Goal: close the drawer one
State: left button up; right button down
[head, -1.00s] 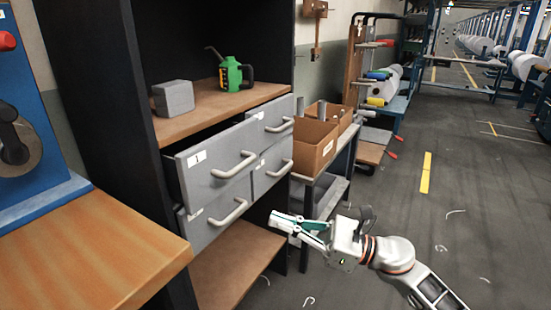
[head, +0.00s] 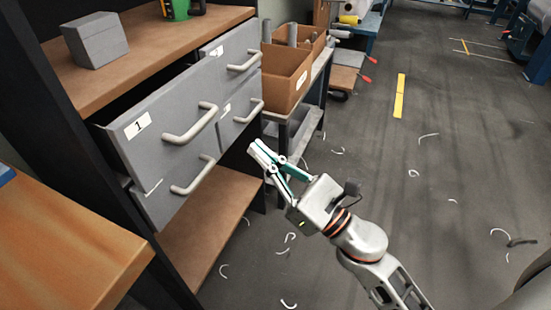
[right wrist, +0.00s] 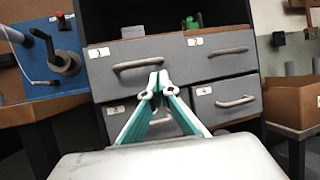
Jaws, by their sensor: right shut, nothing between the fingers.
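Drawer one (head: 165,118) is a grey drawer front with a "1" label and a pale bar handle (head: 192,125). It stands pulled out from the cabinet, with a dark gap above its front. In the right wrist view drawer one (right wrist: 104,72) is at the upper left, above the fingers. My right gripper (head: 257,150) is in front of the cabinet, to the right of drawer one's handle and apart from it. Its fingertips (right wrist: 158,80) are together and empty. My left gripper is not in view.
Other grey drawers sit beside and below drawer one, including drawer two (right wrist: 218,52). A grey block (head: 95,40) rests on the cabinet top shelf. A cardboard bin (head: 285,80) stands on a side rack. A wooden table (head: 60,235) is at the left.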

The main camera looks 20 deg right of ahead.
jog(key=p, duration=0.2)
send_near(202, 109)
jog(key=r, duration=0.1)
jog(key=w+r, duration=0.1)
jog(key=r, duration=0.1)
jog(key=shift+w, duration=0.3)
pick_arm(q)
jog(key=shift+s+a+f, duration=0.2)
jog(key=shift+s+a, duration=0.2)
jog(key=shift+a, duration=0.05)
pick_arm(e)
jog(key=shift+w+a, duration=0.35)
jog(key=shift+w, duration=0.15)
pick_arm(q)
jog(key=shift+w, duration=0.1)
pick_arm(e)
jog(key=w+a, duration=0.2)
jog(key=shift+w+a+f+b, duration=0.15)
jog(key=shift+w+a+b, duration=0.1)
jog(key=shift+w+b, duration=0.05)
jog(key=shift+w+a, duration=0.25)
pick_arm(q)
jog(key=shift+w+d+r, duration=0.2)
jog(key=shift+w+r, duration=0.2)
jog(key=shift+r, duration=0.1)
pick_arm(e)
jog(key=shift+r, duration=0.25)
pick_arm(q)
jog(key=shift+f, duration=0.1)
